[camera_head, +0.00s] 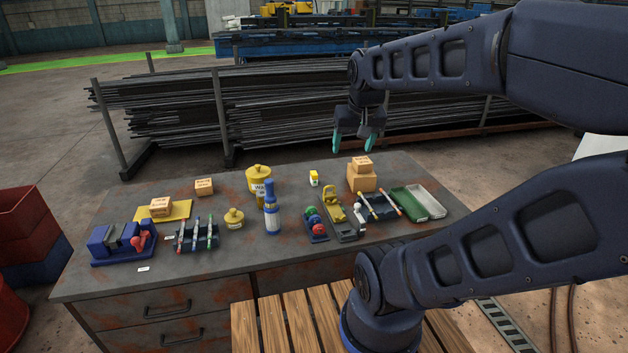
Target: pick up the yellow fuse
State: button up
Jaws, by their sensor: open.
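A small yellow-topped piece with a white lower part (314,178), which looks like the yellow fuse, stands on the grey worktable near its back edge, right of centre. It is too small to make out details. My gripper (354,146) is open and empty, with teal fingertips pointing down. It hangs in the air above the back of the table, a little to the right of the yellow piece in the picture and clear of it. Nothing hides the piece.
A blue bottle (271,208) and yellow canister (259,177) stand to its left. Stacked cardboard boxes (361,180), a yellow-grey tool (337,212) and a green tray (416,203) lie to its right or nearer. A blue vise (123,241) sits far left. Bare tabletop surrounds the piece.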

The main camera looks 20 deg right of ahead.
jog(key=w+m+g, duration=0.1)
jog(key=w+m, duration=0.4)
jog(key=w, duration=0.8)
jog(key=m+g+h, duration=0.3)
jog(key=m+h, duration=0.2)
jog(key=m, duration=0.7)
send_over(314, 173)
jog(key=a, duration=0.3)
notch_tip(314, 173, down, 27)
jog(key=shift+y, duration=0.3)
jog(key=x, duration=0.5)
jog(key=shift+s+f, duration=0.1)
jog(key=shift+s, duration=0.05)
jog(key=shift+x, duration=2.85)
jog(key=shift+a, duration=0.15)
jog(key=shift+c, duration=0.2)
jog(key=c, duration=1)
